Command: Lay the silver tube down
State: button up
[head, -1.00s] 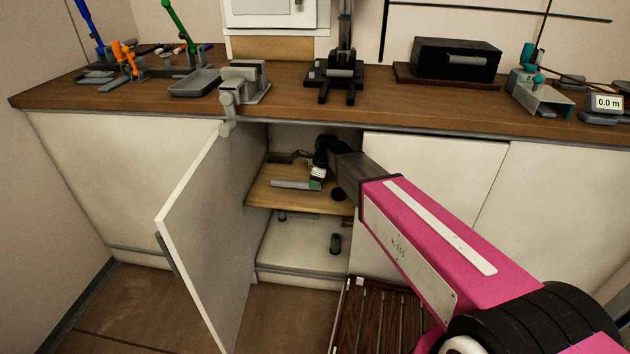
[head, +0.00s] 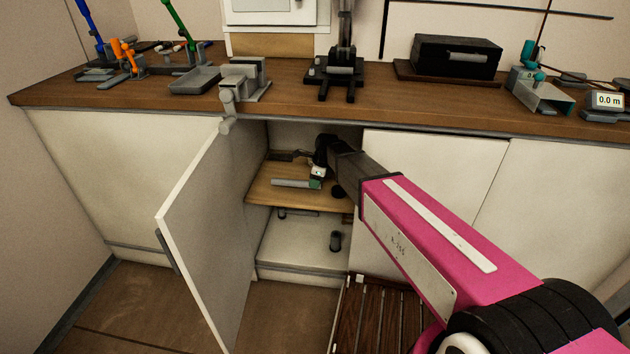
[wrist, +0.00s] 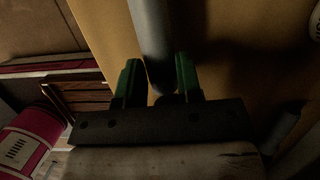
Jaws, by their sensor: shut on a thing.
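The silver tube (head: 290,183) is a short grey rod on or just above the wooden shelf (head: 300,200) inside the open cabinet. It looks level, with its free end to the left. In the wrist view the tube (wrist: 152,40) runs up from between the green fingertips of my gripper (wrist: 157,82). My gripper (head: 316,183) is shut on the tube's right end. Whether the tube touches the shelf, I cannot tell.
The cabinet door (head: 200,235) stands open on the left. A dark cylinder (head: 335,241) stands on the cabinet floor below the shelf. A slatted wooden rack (head: 375,318) is on the floor. The shelf's front left is clear.

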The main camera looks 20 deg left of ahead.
jog(key=shift+f, duration=0.9)
jog(key=o, duration=0.9)
jog(key=shift+c, duration=0.9)
jog(key=shift+r, duration=0.1)
jog(key=shift+r, duration=3.45)
jog(key=shift+s, duration=0.1)
